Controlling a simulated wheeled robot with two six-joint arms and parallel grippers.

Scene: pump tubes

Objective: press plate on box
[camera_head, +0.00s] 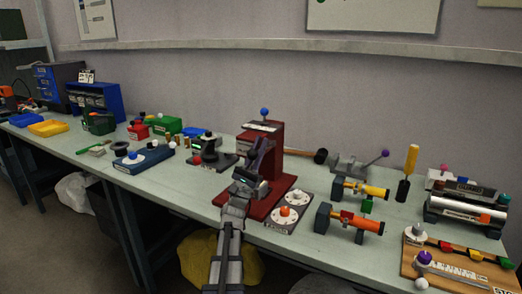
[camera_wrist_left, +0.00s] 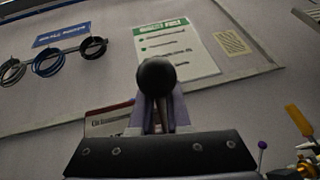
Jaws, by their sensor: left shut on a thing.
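A dark red press-like stand (camera_head: 272,140) with a blue ball on top rises from a red base near the middle of the bench. My left gripper (camera_head: 262,150) is in front of its upright, reaching up from the bench's front edge. In the left wrist view a round black knob (camera_wrist_left: 157,77) sits between the purple-grey fingers, and the gripper is shut on it. Its lower part is hidden by the gripper body. I cannot tell which thing is the task's plate or box. My right gripper is not in view.
A grey plate with two white discs and an orange knob (camera_head: 285,211) lies right of the red base. A blue block (camera_head: 144,160) and a dark fixture (camera_head: 210,150) stand left. Bare bench (camera_head: 195,190) shows at front left.

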